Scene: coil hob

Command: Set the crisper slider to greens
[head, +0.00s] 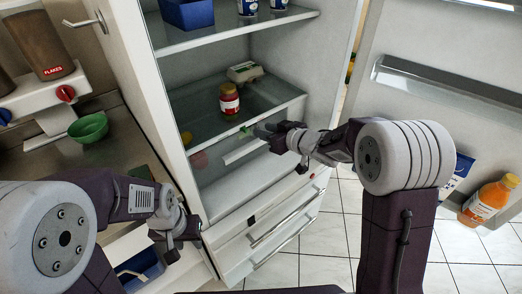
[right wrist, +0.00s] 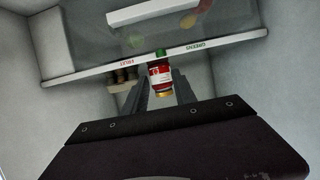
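The green crisper slider (right wrist: 160,52) sits on the white shelf-edge rail (right wrist: 90,73), seen upside down in the right wrist view. It is between a red label, seemingly FRUIT (right wrist: 127,62), and the green GREENS label (right wrist: 187,48), roughly midway. In the head view the slider (head: 246,130) is a small green spot on the shelf's front edge. My right gripper (head: 262,130) is just in front and right of it; contact cannot be told. Its fingers (right wrist: 160,92) are apart, with nothing held. My left gripper (head: 178,228) hangs outside the fridge at lower left; its fingers are unclear.
A red-labelled jar (head: 229,99) and an egg carton (head: 245,72) stand on the glass shelf above the slider. White drawers (head: 275,222) lie below. The fridge door with an orange bottle (head: 489,198) is open at right. A counter with a green bowl (head: 88,128) is at left.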

